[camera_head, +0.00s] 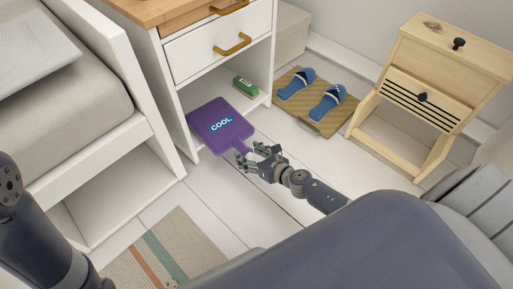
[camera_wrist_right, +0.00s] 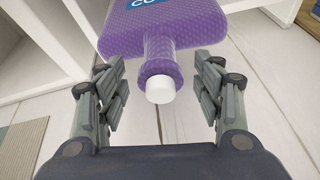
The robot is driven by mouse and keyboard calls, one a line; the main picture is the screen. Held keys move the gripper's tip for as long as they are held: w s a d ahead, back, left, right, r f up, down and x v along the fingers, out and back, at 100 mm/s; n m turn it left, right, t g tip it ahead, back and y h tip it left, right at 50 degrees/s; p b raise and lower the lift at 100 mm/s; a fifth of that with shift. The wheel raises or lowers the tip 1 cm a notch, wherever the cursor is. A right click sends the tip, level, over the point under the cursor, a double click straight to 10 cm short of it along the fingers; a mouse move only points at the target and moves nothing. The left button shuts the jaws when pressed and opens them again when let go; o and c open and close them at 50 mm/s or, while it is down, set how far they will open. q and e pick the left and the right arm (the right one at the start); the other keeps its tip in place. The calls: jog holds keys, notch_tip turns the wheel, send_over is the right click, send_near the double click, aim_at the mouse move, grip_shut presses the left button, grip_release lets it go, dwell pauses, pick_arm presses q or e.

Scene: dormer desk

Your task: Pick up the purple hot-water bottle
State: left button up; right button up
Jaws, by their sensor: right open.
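The purple hot-water bottle (camera_head: 217,125) has a "COOL" label and lies flat, partly on the bottom shelf of the white cabinet, its neck pointing out over the floor. My right gripper (camera_head: 250,156) is open at the neck end. In the right wrist view, the bottle's purple body (camera_wrist_right: 165,28) is at the top, and its neck with the white cap (camera_wrist_right: 160,90) lies between the two open fingers of the right gripper (camera_wrist_right: 161,88). Gaps show on both sides of the neck. My left arm shows at the left edge of the head view, but its gripper is out of frame.
Blue slippers (camera_head: 327,103) rest on a tan mat (camera_head: 302,113) to the right. A wooden nightstand (camera_head: 440,70) stands at right. A striped rug (camera_head: 170,255) and bare white floor are in front.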

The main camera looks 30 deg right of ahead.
jog(key=v, duration=1.1)
jog(key=shift+s, duration=0.35)
jog(key=shift+r, duration=0.1)
jog(key=shift+c, duration=0.6)
